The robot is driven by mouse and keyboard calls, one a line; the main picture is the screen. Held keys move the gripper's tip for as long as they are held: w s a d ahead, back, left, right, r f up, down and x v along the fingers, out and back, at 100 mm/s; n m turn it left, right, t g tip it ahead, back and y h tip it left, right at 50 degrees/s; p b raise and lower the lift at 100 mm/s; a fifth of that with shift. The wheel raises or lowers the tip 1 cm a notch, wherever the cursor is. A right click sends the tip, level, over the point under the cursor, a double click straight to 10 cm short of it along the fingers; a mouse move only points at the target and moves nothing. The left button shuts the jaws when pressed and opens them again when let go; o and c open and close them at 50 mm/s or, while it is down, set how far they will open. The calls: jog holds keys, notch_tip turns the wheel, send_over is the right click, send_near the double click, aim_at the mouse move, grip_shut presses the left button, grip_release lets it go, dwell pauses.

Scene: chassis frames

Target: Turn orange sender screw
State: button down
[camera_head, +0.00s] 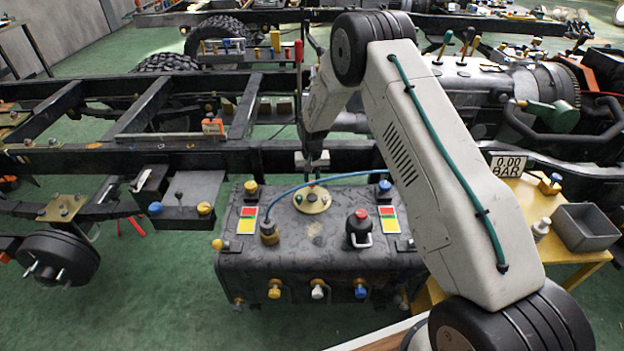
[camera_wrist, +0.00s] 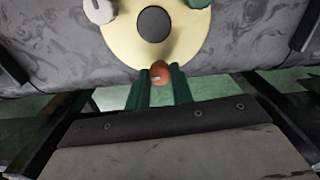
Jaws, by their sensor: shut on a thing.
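The sender is a round pale yellow plate (camera_wrist: 187,22) with a dark centre disc; in the head view this plate (camera_head: 313,201) lies on top of the dark grey tank (camera_head: 300,262). The orange sender screw (camera_wrist: 160,72) sits at the plate's near edge in the wrist view. My gripper (camera_wrist: 160,82) has its two green fingers on either side of this screw and is shut on it. A grey screw head (camera_wrist: 99,10) shows at the plate's upper left. In the head view my gripper (camera_head: 316,178) points down at the plate, and the orange screw is too small to make out.
A blue hose (camera_head: 320,180) arcs over the tank, close behind the plate. A black valve with a red cap (camera_head: 360,226) stands right of it. A dark frame rail (camera_head: 230,158) runs behind the tank. A yellow table with a grey bin (camera_head: 585,228) stands at right.

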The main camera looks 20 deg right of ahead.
aim_at(312, 181)
jog(key=c, duration=1.2)
grip_release()
notch_tip(312, 181, up, 8)
jog(key=shift+f, duration=0.1)
jog(key=s+r, duration=1.1)
jog(key=s, duration=0.5)
jog(key=s+r+n+t, duration=0.1)
jog(key=s+r, duration=1)
jog(key=s, duration=0.5)
jog(key=s+d+r+n, duration=0.1)
jog(key=s+r, duration=1)
jog(key=s, duration=0.6)
jog(key=shift+r, duration=0.25)
